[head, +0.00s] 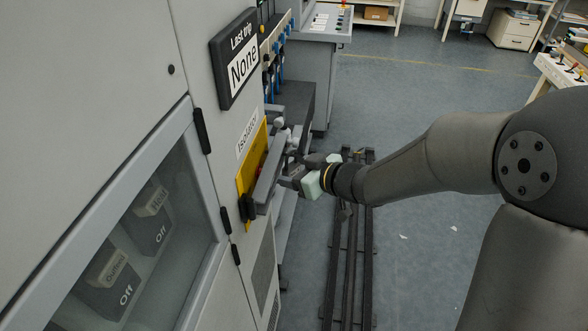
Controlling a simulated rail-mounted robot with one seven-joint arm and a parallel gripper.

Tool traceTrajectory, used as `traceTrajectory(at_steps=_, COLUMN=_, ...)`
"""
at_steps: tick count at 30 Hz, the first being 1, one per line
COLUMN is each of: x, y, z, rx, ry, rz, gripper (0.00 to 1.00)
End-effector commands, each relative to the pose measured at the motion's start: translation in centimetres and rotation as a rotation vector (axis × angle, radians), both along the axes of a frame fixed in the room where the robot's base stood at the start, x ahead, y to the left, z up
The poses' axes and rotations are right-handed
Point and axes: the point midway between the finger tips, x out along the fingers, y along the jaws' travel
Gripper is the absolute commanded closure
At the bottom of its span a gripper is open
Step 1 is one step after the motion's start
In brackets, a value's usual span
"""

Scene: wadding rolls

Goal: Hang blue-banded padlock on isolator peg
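The isolator shows as a yellow plate (245,183) on the cabinet face, under an "Isolator" label, with a long grey bar (268,172) in front of it. My gripper (287,171) is at the right side of this bar, close to or touching it; I cannot tell which. Its fingers are small, dark and partly merged with the bar, so whether they are open or shut is unclear. Small pale grey parts (280,128) show just above the gripper; I cannot tell what they are. I cannot make out a blue-banded padlock or the peg at the gripper.
Hanging items with blue parts (281,58) are on the cabinet side beyond the "Last trip None" sign (238,60). A glazed door (135,240) with "Off" switches is at lower left. A floor rail (350,260) runs below my arm. A control desk (318,25) stands behind.

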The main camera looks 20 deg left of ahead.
Motion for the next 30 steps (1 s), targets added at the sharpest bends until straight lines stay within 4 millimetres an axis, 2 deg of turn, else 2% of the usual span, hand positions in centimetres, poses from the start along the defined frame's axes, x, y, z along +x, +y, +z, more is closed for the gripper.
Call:
traceTrajectory(at_steps=5, x=-0.1, y=-0.2, z=0.1, rx=-0.001, ry=0.0, rz=-0.001, gripper=0.33)
traceTrajectory(at_steps=8, x=-0.3, y=-1.0, z=0.4, rx=-0.001, ry=-0.002, rz=-0.002, gripper=0.33)
traceTrajectory(at_steps=11, x=-1.0, y=-2.4, z=1.1, rx=-0.002, ry=-0.002, rz=-0.003, gripper=0.33)
traceTrajectory(at_steps=24, x=-4.9, y=-11.3, z=5.2, rx=-0.001, ry=-0.004, rz=-0.005, gripper=0.33)
traceTrajectory(at_steps=30, x=-6.1, y=-13.9, z=6.3, rx=0.0, ry=-0.003, rz=-0.003, gripper=0.33)
